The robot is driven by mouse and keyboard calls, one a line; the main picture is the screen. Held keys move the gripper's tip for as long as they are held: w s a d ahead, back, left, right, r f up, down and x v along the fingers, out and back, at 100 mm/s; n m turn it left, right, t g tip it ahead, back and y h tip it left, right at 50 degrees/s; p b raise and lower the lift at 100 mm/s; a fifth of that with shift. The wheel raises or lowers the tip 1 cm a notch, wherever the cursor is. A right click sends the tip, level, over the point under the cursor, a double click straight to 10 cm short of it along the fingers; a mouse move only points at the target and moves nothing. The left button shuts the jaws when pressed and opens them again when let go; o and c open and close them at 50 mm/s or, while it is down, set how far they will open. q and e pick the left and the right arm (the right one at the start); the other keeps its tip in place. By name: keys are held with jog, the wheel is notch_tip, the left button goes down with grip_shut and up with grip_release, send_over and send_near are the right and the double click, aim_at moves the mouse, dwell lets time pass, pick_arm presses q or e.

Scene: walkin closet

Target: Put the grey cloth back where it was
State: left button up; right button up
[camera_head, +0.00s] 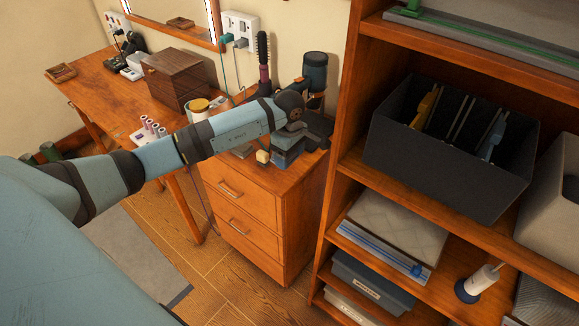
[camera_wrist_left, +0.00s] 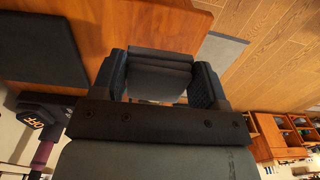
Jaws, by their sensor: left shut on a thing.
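My left gripper (camera_head: 287,155) is over the top of the drawer cabinet (camera_head: 268,187) and points down, with its wrist above it. In the left wrist view my left gripper (camera_wrist_left: 160,82) is shut on a folded dark grey cloth (camera_wrist_left: 160,62), held between its two fingers. In the head view the gripper and arm mostly hide the cloth, and I cannot tell whether it touches the cabinet top. My right gripper is in neither view.
A dark flat pad (camera_head: 318,127) and a dark cylinder (camera_head: 315,72) are close behind the gripper. A brush (camera_head: 263,60) stands nearby. A wooden box (camera_head: 178,78) sits on the desk. The shelf unit (camera_head: 338,185) stands close on the right, holding a dark bin (camera_head: 440,165).

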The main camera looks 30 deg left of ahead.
aim_at(290, 177)
pick_arm(q)
notch_tip(290, 177, down, 2)
jog(key=shift+f, duration=0.25)
notch_tip(290, 177, down, 3)
jog(key=shift+f+p, duration=0.15)
jog(key=shift+p, duration=0.3)
jog(key=shift+f, duration=0.3)
jog(key=o, duration=0.8)
jog(key=shift+o, duration=0.2)
